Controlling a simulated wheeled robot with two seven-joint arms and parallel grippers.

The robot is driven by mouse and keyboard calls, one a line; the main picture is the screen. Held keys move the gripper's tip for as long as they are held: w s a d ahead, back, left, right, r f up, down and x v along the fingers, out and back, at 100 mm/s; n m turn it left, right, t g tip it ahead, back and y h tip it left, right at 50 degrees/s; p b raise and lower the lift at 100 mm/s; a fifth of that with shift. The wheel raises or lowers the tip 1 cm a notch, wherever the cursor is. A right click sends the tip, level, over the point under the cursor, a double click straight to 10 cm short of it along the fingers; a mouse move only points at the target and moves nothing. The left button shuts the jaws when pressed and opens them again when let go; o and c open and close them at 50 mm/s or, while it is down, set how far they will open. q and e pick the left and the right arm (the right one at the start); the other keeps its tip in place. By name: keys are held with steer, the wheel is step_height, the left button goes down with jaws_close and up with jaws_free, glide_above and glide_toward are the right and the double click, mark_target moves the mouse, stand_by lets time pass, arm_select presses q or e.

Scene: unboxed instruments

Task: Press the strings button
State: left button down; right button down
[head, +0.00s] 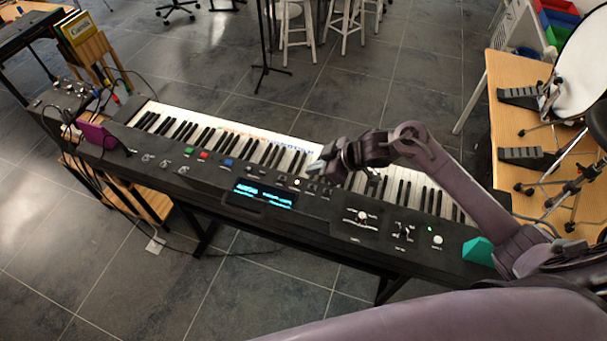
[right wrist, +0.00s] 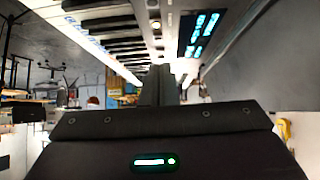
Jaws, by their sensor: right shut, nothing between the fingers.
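The black keyboard (head: 150,172) stands across the middle of the head view, with a row of small buttons and a lit blue display (head: 263,194) on its panel. My right gripper (head: 318,169) is shut and empty, just over the panel's key-side edge, right of the display. A small pale lit button (head: 297,182) lies just left of the fingertips. I cannot read which button is strings. Contact with the panel cannot be told. My left gripper is out of view.
Green, red and blue buttons (head: 203,155) sit left of the display. Knobs and sliders (head: 403,231) and a teal block (head: 478,251) are at the keyboard's right end. A wooden table (head: 500,75) with pedals and stands is at the right. Stools (head: 297,25) stand behind.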

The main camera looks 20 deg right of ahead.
steer(key=shift+w+b+v, duration=0.1)
steer(key=shift+b+v, duration=0.1)
steer(key=shift+v, duration=1.05)
steer(key=shift+w+b+v, duration=0.15)
steer(key=shift+v, duration=1.1)
steer(key=shift+w+d+r, duration=0.1)
